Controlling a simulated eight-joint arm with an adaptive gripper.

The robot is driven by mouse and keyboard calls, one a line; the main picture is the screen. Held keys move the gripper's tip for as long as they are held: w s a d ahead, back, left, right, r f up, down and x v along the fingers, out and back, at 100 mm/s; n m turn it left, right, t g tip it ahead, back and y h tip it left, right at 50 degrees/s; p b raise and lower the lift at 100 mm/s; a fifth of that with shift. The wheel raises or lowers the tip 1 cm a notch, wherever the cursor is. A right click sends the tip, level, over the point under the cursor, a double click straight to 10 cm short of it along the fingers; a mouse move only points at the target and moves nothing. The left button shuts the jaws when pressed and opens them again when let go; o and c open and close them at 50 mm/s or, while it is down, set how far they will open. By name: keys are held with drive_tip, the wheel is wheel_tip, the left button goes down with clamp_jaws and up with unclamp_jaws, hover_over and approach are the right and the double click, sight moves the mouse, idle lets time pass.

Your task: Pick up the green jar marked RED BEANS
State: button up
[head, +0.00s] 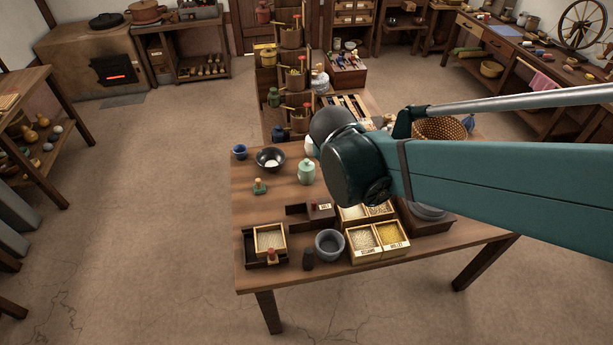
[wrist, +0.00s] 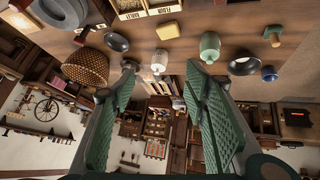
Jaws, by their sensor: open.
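A pale green jar (head: 306,172) stands upright on the wooden table in the head view, just left of my arm. In the wrist view, which is upside down, a green jar with a light lid (wrist: 209,47) shows beyond the right fingertip. No label can be read on it. A darker green jar (head: 273,97) stands on the shelf unit behind; its marking is also unreadable. My gripper (wrist: 160,66) is open, with its fingers wide apart and nothing held between them. In the head view my arm hides the gripper.
Near the green jar are a dark bowl (head: 270,158), a blue cup (head: 240,151) and a small green-based stamp (head: 259,187). Grain boxes (head: 378,255), a grey mortar (head: 329,245) and a dark tray (head: 251,250) fill the table's front. A woven basket (head: 440,128) stands behind my arm.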

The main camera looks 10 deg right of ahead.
drive_tip(key=w+a+f+m+t+h+b, duration=0.1)
drive_tip(key=w+a+f+m+h+b, duration=0.2)
drive_tip(key=w+f, duration=0.65)
drive_tip(key=m+t+h, duration=0.2)
drive_tip(key=m+h, duration=0.1)
approach(305, 164)
drive_tip(key=x, duration=0.5)
drive_tip(key=shift+d+r+b, duration=0.3)
drive_tip(key=shift+r+b, duration=0.05)
drive_tip(key=shift+a+f+t+h, duration=0.3)
drive_tip(key=shift+a+f+t, duration=0.1)
drive_tip(key=shift+f, duration=0.1)
drive_tip(key=shift+d, duration=0.1)
drive_tip(key=shift+b+x, duration=0.85)
drive_tip(key=shift+x, duration=2.5)
drive_tip(key=shift+f, duration=0.1)
drive_tip(key=shift+b+x, duration=0.85)
drive_tip(key=shift+x, duration=1.7)
drive_tip(key=shift+c, duration=0.7)
